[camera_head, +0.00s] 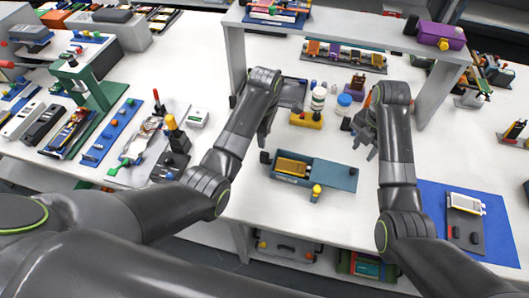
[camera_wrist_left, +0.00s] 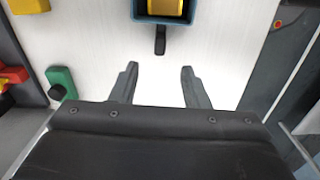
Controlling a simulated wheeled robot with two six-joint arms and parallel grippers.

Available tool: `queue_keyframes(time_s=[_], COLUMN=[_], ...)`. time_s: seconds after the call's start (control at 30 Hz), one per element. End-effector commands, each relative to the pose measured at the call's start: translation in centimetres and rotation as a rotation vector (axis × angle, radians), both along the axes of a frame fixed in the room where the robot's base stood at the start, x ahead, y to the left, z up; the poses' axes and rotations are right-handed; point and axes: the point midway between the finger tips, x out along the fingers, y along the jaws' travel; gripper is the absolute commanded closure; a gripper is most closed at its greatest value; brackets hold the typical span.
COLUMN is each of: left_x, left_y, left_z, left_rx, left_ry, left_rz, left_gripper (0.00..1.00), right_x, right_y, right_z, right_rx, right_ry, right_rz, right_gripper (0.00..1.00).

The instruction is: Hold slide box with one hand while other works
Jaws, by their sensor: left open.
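The slide box (camera_head: 338,176) is a blue-grey tray on the white table, with a yellow block (camera_head: 293,167) in its left part and a yellow knob (camera_head: 316,191) at its front. In the left wrist view its blue end (camera_wrist_left: 141,18) and black handle (camera_wrist_left: 160,40) show at the top, just beyond the fingertips. My left gripper (camera_head: 266,138) is open and empty, close to the box's left end; its parted fingers show in the left wrist view (camera_wrist_left: 159,70). My right gripper (camera_head: 364,146) is above the table behind the box's right end, fingers apart, holding nothing visible.
A yellow holder (camera_head: 305,119), a white bottle (camera_head: 318,98) and a blue-capped jar (camera_head: 344,103) stand behind the box. A grey shelf (camera_head: 340,35) spans the back. A blue mat (camera_head: 485,225) lies at right. A green press (camera_head: 85,85) and tools crowd the left.

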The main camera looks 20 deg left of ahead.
Motion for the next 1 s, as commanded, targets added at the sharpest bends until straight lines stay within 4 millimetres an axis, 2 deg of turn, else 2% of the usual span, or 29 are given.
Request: queue_keyframes(time_s=[0.03, 0.3, 0.5, 0.7, 1.0], left_x=[-0.2, -0.1, -0.1, 0.0, 0.0], left_y=[0.0, 0.0, 0.0, 0.0, 0.0], left_z=[-1.2, -6.4, -9.6, -11.4, -12.2], left_rx=[0.000, 0.001, 0.001, 0.001, 0.001], left_ry=[0.005, 0.004, 0.002, 0.002, -0.001], left_rz=[0.000, 0.000, 0.001, 0.001, 0.002], left_gripper=[0.58, 0.58, 0.58, 0.58, 0.58], right_x=[0.0, 0.0, 0.0, 0.0, 0.0], right_y=[0.0, 0.0, 0.0, 0.0, 0.0], right_z=[0.0, 0.0, 0.0, 0.0, 0.0], right_rx=[0.000, 0.000, 0.000, 0.000, 0.000], right_ry=[0.000, 0.000, 0.000, 0.000, 0.000], right_rz=[0.000, 0.000, 0.000, 0.000, 0.000], right_gripper=[0.64, 0.64, 0.64, 0.64, 0.64])
